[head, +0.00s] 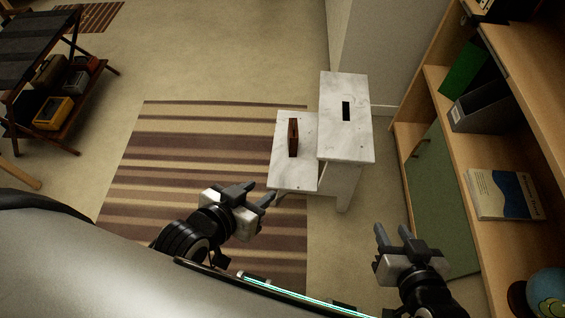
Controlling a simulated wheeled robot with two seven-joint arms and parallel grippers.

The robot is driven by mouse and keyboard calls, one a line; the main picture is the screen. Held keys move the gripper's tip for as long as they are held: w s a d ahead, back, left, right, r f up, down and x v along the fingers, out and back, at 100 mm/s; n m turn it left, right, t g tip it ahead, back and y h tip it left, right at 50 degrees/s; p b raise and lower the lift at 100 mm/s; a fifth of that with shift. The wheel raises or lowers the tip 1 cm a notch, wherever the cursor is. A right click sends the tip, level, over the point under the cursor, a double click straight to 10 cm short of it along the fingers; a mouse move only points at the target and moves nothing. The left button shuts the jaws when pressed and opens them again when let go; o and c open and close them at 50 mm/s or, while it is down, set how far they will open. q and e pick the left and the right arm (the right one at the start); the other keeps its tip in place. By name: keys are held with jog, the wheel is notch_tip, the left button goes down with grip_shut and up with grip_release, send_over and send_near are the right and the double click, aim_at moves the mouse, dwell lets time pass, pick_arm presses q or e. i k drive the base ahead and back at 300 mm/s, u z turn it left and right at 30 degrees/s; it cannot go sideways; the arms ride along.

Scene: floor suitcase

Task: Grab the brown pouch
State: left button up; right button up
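The brown pouch (293,137) is a small, dark reddish-brown upright object on the lower step of a white marbled step stool (345,143). My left gripper (262,192) is in front of the stool's lower step, below and left of the pouch in the picture. Its fingers are apart and nothing shows between them. My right gripper (393,233) is to the right of the stool and lower in the picture. Its two fingers are spread and empty. Neither gripper touches the pouch.
A striped rug (190,150) lies on the floor under and left of the stool. A wooden shelf unit (440,95) with binders and a book (505,194) stands close on the right. A dark rack (70,120) with boxes is at the upper left.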

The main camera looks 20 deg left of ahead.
aim_at(292, 131)
jog(key=k, duration=0.1)
jog(key=u, duration=1.75)
jog(key=i, duration=1.85)
jog(key=z, duration=1.9)
